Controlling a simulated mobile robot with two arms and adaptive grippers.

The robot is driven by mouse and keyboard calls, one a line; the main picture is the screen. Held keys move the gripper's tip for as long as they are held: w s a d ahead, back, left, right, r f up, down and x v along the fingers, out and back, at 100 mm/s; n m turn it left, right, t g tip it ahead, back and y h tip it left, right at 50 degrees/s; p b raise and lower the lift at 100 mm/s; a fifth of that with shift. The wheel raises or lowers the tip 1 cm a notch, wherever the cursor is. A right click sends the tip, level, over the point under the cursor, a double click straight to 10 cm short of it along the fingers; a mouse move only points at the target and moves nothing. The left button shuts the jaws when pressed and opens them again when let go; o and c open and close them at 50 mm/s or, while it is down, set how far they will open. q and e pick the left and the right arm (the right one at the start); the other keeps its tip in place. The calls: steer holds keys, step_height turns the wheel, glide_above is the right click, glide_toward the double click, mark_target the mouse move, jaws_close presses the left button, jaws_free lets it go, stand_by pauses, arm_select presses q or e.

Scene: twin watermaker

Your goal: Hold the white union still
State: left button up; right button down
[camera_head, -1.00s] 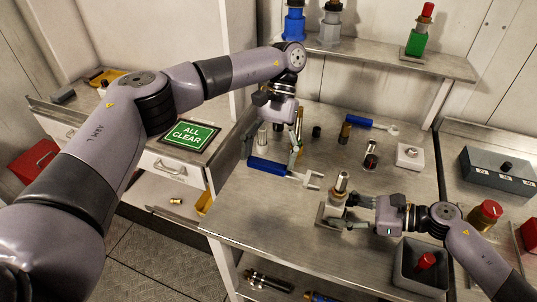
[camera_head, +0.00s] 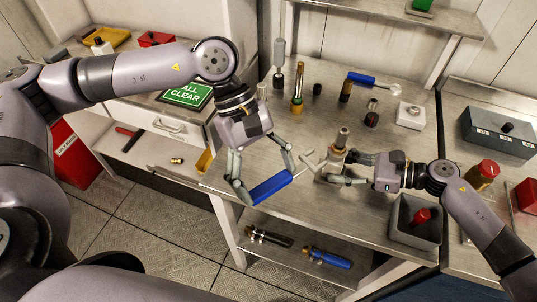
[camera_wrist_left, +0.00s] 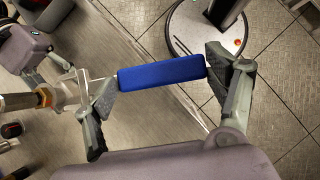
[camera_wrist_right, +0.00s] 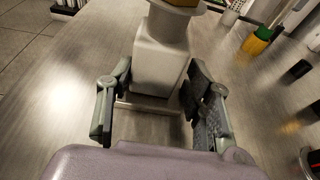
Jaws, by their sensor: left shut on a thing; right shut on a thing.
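The white union (camera_head: 337,158) stands upright on the bench, with a metal stem on top. It fills the middle of the right wrist view (camera_wrist_right: 160,55). My right gripper (camera_head: 348,169) is shut on its white body, one finger on each side. My left gripper (camera_head: 268,187) is shut on the blue handle of an open-ended wrench (camera_wrist_left: 160,72), gripping the handle end to end. The wrench's forked jaw (camera_wrist_left: 72,88) points at the union, close to its stem; I cannot tell whether they touch.
A second blue-handled tool (camera_head: 362,79), a white box with a knob (camera_head: 411,116) and several small fittings stand farther back on the bench. A grey bin (camera_head: 402,222) holding a red-topped part is beside my right arm. The lower shelf (camera_head: 290,258) holds two cylinders.

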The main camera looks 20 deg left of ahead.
mark_target(281, 175)
arm_select(q)
steer(key=shift+s+d+r, duration=0.2)
steer(key=shift+s, duration=0.25)
arm_select(e)
steer(key=shift+r, duration=0.1)
arm_select(q)
steer(key=shift+w+d+f, duration=0.3)
steer(key=shift+w, duration=0.2)
steer(key=shift+w+d+f, duration=0.3)
steer(key=shift+w, duration=0.25)
steer(key=shift+w+d+f, duration=0.3)
steer(key=shift+w, duration=0.2)
arm_select(e)
steer(key=shift+w, duration=0.1)
arm_select(q)
steer(key=shift+w+d, duration=0.5)
steer(key=shift+w, duration=0.3)
steer(key=shift+w+d, duration=0.45)
steer(key=shift+w, duration=0.35)
steer(key=shift+w+a+m+g+y, duration=0.4)
steer(key=shift+w+a+m+g, duration=0.15)
steer(key=shift+w+a+m, duration=0.45)
steer(key=shift+w+a+m+g+y, duration=0.5)
steer(key=shift+w+a+m, duration=0.3)
steer(key=shift+w+m, duration=0.4)
steer(key=shift+s, duration=0.1)
